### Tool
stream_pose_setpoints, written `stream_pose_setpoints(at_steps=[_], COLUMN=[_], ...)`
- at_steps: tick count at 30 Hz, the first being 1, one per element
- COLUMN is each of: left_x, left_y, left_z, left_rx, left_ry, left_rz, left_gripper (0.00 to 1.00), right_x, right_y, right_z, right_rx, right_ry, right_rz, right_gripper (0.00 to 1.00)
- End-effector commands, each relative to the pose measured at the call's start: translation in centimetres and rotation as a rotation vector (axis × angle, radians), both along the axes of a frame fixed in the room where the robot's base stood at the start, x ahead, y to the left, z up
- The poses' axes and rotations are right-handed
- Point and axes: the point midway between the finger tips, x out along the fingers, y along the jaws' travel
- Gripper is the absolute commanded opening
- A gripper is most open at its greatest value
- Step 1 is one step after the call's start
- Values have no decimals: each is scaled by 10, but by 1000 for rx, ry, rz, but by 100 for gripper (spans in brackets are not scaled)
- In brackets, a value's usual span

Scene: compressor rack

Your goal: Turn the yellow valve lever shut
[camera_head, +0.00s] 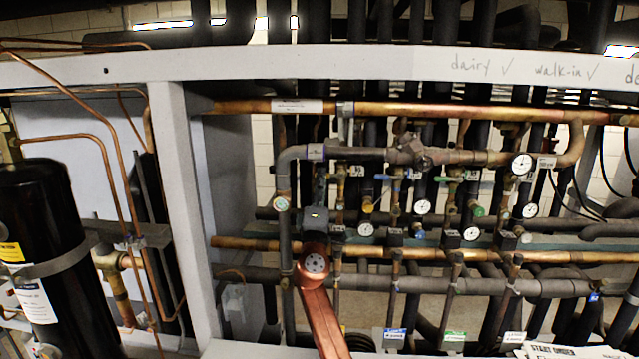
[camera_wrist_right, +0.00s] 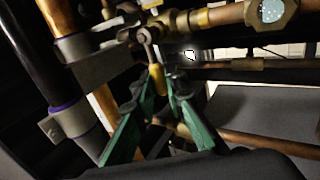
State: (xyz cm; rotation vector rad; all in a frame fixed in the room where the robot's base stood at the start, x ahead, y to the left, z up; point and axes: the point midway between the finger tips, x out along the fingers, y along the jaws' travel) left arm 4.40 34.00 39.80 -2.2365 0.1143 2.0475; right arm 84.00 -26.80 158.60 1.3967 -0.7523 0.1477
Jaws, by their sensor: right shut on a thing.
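The yellow valve lever (camera_wrist_right: 157,80) shows in the right wrist view, its yellow grip between the green fingers of my right gripper (camera_wrist_right: 161,92). The fingers are closed on it. The lever hangs from a metal stem below a brass valve (camera_wrist_right: 182,24) on the copper piping. In the head view my right gripper (camera_head: 315,216) is a dark shape among the pipes, above my copper-coloured arm. Its fingertips and the held lever are hidden or too small to make out there. My left gripper is in neither view.
Copper pipes (camera_head: 430,110) and dark insulated pipes cross the rack closely around my gripper. Gauges (camera_head: 522,163) and small valves stand to the right. A white upright post (camera_head: 185,215) and a black cylinder (camera_head: 55,255) are to the left. Papers (camera_head: 565,350) lie at lower right.

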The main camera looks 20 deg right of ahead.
Motion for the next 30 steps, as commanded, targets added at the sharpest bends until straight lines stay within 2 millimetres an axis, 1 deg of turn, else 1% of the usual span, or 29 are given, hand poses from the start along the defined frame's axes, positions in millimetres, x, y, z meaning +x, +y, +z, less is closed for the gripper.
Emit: stream_pose_setpoints(at_steps=[1, 5, 6, 13, 20, 23, 26, 30], left_x=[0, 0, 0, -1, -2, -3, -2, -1], left_y=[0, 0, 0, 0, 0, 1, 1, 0], left_z=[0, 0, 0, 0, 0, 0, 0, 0], left_rx=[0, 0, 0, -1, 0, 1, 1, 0], left_ry=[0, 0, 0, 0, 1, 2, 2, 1], left_rz=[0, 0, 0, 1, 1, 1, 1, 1], left_gripper=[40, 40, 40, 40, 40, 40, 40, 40], right_x=[1, 1, 1, 1, 0, -2, -8, -31], right_y=[-3, -3, -3, -1, -1, 1, 4, 15], right_z=[-5, -6, -6, -3, -2, -5, -13, -11], right_rx=[9, 8, 8, 4, 2, 1, 4, 7], right_ry=[5, 5, 5, 4, 3, 4, 6, 1], right_rz=[-4, -5, -5, -2, -1, -1, 0, 3], right_gripper=[0, 0, 14, 29, 29, 29, 29, 29])
